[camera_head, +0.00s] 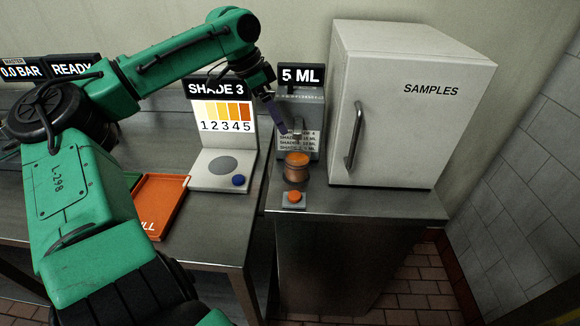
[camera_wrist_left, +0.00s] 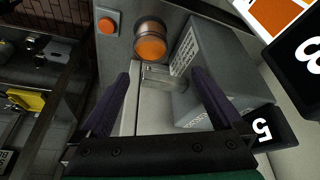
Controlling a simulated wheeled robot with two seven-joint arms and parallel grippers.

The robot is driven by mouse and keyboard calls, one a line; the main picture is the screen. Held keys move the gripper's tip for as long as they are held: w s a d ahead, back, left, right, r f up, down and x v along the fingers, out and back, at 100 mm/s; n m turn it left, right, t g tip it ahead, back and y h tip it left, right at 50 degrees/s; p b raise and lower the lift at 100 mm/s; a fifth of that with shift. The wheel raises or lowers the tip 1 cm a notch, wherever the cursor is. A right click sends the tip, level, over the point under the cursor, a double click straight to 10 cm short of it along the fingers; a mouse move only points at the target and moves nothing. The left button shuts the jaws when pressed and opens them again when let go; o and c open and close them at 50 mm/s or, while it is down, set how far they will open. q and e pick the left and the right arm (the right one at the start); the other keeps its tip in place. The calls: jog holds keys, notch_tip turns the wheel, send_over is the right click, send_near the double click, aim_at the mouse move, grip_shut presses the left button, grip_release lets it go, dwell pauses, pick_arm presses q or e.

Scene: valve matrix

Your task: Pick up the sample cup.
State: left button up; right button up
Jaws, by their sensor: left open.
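The sample cup (camera_head: 297,168) is a small round copper-coloured cup with orange contents. It stands upright on the steel counter in front of the grey dispenser (camera_head: 313,105). In the left wrist view the cup (camera_wrist_left: 150,42) lies ahead of the fingertips, near the top centre. My left gripper (camera_head: 289,130) reaches down from the upper left, above the cup and close to the dispenser's front. In the left wrist view its two dark purple fingers are spread, with the gripper (camera_wrist_left: 160,78) empty and the dispenser's metal spout (camera_wrist_left: 158,72) seen between them. My right gripper is not seen.
An orange button (camera_head: 294,197) sits in front of the cup. The white SAMPLES cabinet (camera_head: 400,110) with its handle stands right of it. Left are the SHADE 3 stand (camera_head: 222,170) with a blue button and an orange tray (camera_head: 163,198).

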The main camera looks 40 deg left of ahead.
aim_at(297, 153)
pick_arm(q)
jog(key=d+f, duration=0.4)
jog(key=shift+w+f+p, duration=0.1)
jog(key=shift+w+p, duration=0.05)
jog(key=shift+p, duration=0.15)
jog(key=x, duration=0.2)
jog(key=p+x, duration=0.1)
jog(key=x, duration=0.1)
jog(key=a+x, duration=0.1)
jog(key=x, duration=0.2)
jog(key=shift+w+f, duration=0.15)
jog(key=shift+w, duration=0.1)
jog(key=shift+w+d+f, duration=0.1)
jog(key=shift+d+f, duration=0.05)
jog(key=shift+f, duration=0.1)
jog(key=shift+w, duration=0.1)
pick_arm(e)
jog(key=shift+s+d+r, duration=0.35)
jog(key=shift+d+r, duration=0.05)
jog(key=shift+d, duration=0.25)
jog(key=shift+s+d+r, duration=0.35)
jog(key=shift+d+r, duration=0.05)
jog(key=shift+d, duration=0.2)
pick_arm(q)
jog(key=c, duration=1.5)
grip_shut()
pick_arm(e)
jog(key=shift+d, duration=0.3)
